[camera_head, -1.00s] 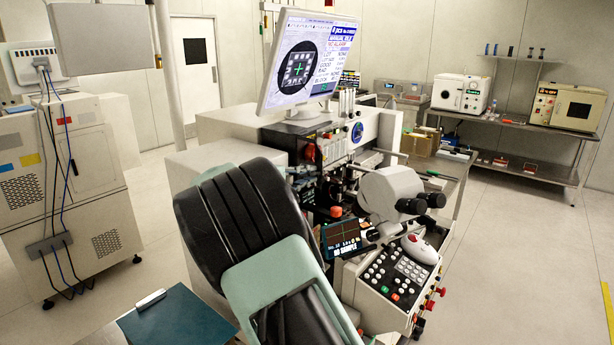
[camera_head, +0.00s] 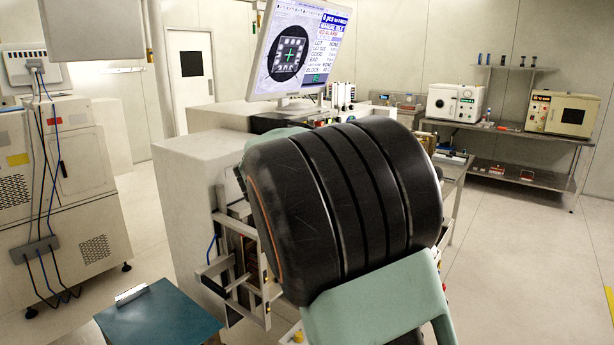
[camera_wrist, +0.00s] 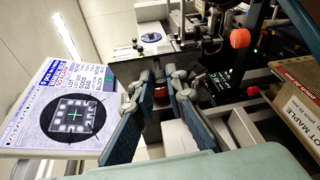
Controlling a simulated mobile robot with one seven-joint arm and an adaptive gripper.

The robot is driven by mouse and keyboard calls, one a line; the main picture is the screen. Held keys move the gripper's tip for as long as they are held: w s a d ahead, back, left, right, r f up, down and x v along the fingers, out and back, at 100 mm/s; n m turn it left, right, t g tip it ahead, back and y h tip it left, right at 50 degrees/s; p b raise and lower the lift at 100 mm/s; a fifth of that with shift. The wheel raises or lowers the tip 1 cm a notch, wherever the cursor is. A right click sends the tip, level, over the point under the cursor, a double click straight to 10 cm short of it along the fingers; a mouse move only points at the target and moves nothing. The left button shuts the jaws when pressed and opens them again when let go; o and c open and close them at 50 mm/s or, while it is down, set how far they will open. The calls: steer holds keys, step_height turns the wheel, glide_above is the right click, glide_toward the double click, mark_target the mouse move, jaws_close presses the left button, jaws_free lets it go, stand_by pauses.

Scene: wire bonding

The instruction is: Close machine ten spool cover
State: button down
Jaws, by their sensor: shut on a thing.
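The wire bonding machine (camera_head: 190,178) stands in the middle of the head view, its front mostly hidden behind my black and green arm. In the wrist view, my gripper (camera_wrist: 158,80) reaches into the machine between the monitor and the dark mechanism. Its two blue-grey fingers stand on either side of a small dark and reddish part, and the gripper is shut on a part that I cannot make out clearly. A white panel (camera_wrist: 140,15) with a round blue emblem lies beyond the fingertips. I cannot clearly identify the spool cover. My gripper is hidden in the head view.
The machine's monitor (camera_head: 305,50) stands close to my arm and fills the left of the wrist view. A cardboard box (camera_wrist: 296,108) is at the wrist view's right. A teal-topped stand (camera_head: 160,318) is at front left. Shelving (camera_head: 520,182) is behind; the right floor is clear.

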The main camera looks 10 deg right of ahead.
steer(key=shift+n+t+y, duration=0.3)
steer(key=shift+n+y, duration=0.4)
steer(key=shift+y, duration=0.1)
steer(key=shift+w+d+b, duration=0.65)
steer(key=shift+d+b, duration=0.75)
steer(key=shift+d, duration=0.3)
steer(key=shift+w+d+b, duration=0.6)
steer(key=shift+d+b, duration=0.85)
steer(key=shift+d, duration=0.25)
steer(key=shift+w+d+b, duration=0.65)
steer(key=shift+d+b, duration=0.75)
steer(key=shift+d, duration=0.3)
steer(key=c, duration=1.9)
jaws_free()
steer(key=shift+w+d, duration=0.1)
steer(key=shift+d, duration=0.1)
steer(key=shift+c, duration=0.2)
steer(key=shift+a, duration=0.4)
steer(key=shift+a, duration=0.1)
